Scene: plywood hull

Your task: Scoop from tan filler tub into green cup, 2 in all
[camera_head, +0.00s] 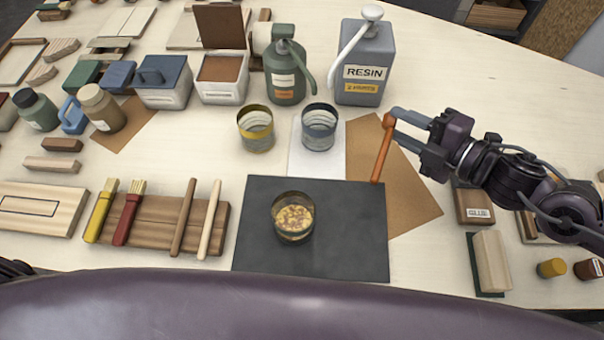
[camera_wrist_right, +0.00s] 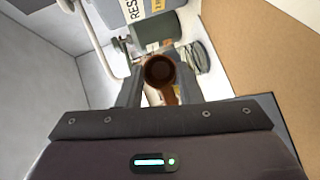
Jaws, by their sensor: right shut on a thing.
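My right gripper (camera_head: 394,123) is shut on an orange-brown scoop (camera_head: 382,155), held at the right of the dark mat, away from tubs and cups. In the right wrist view the scoop (camera_wrist_right: 159,72) shows a round, dark brown bowl; its contents are hard to tell. A white tub (camera_head: 222,92) at the back has its brown lid (camera_head: 220,25) standing open and brown-tan filler inside. A cup (camera_head: 293,228) on the mat holds a lumpy yellow-brown mix. A yellow-rimmed cup (camera_head: 256,140) and a blue-rimmed cup (camera_head: 319,140) stand behind. No cup looks plainly green. My left gripper is not visible.
A grey resin jug (camera_head: 365,65) and a green pump can (camera_head: 285,75) stand behind the cups. A blue-lidded tub (camera_head: 163,85) is left of the open tub. Brushes and sticks lie on a wooden rest (camera_head: 150,222). The dark mat (camera_head: 350,245) is clear around its cup.

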